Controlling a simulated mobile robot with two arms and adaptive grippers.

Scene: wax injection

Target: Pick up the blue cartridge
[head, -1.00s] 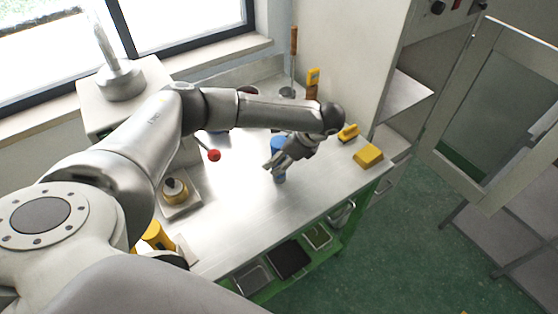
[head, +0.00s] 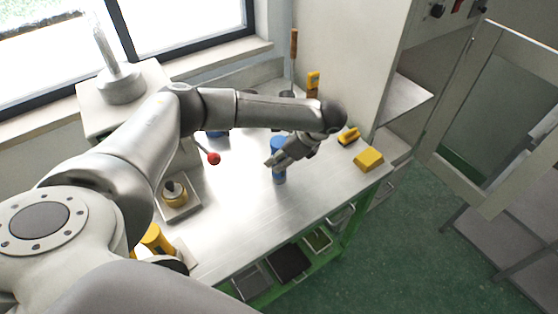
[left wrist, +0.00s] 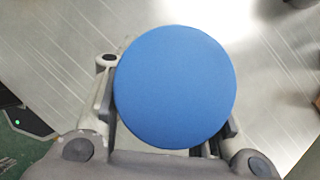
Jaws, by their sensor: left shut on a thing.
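The blue cartridge (head: 279,175) is upright at the metal bench, partly hidden by my left gripper (head: 276,158) in the head view. In the left wrist view its round blue top (left wrist: 175,87) fills the middle of the picture. The fingers of my left gripper (left wrist: 168,125) lie on both sides of it, shut on it. Whether its base touches the bench I cannot tell. My right gripper is not in view.
The metal bench (head: 235,215) has clear room in front of the cartridge. A yellow block (head: 368,159) and a yellow-handled tool (head: 348,135) lie to the right. A red ball knob (head: 214,158) and a yellow round part (head: 175,193) stand to the left. An open cabinet door (head: 480,110) is farther right.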

